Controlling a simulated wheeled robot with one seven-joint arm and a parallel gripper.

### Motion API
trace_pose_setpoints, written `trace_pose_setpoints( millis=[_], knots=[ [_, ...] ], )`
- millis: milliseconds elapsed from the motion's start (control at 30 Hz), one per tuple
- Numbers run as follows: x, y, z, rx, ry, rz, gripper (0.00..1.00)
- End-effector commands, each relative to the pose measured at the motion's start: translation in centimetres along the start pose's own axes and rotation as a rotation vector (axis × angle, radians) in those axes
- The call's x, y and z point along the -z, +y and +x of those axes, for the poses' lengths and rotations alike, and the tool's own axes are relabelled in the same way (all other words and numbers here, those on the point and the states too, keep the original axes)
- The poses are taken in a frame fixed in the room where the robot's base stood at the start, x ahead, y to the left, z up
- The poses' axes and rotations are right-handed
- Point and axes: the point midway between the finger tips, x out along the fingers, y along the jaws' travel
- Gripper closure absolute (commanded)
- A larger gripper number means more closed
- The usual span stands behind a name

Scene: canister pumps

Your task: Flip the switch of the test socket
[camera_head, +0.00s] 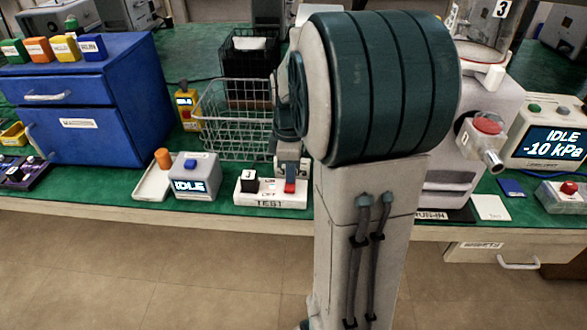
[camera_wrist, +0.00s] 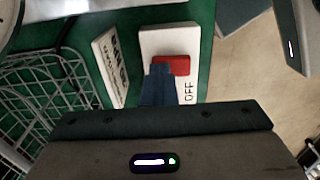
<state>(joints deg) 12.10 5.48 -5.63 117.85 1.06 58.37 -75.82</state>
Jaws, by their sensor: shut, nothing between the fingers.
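The test socket (camera_head: 272,198) is a white slab marked TEST, lying near the table's front edge. A red switch (camera_head: 290,187) is on its right part, and a black plug cube marked 3 (camera_head: 248,181) sits on its left part. My gripper (camera_head: 291,174) is shut and empty, pointing down at the switch. In the wrist view the closed fingertips (camera_wrist: 160,70) overlap the lower left of the red switch (camera_wrist: 174,64); whether they touch it I cannot tell. The word OFF shows on the white socket (camera_wrist: 170,40) beside the switch. My gripper body hides its lower part.
A wire basket (camera_head: 235,118) stands behind the socket. A grey box reading IDLE (camera_head: 193,178) and a white tray (camera_head: 155,183) are to its left. A white lettered placard (camera_wrist: 110,68) lies close beside the socket in the wrist view. My arm hides the table to the right.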

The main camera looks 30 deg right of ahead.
Motion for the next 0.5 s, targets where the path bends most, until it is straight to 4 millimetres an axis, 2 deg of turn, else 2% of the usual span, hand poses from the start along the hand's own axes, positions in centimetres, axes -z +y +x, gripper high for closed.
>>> trace_pose_setpoints(
  millis=[500],
  knots=[
    [0.0,-1.6,-0.4,0.002,0.0,0.001,1.0]
  ],
)
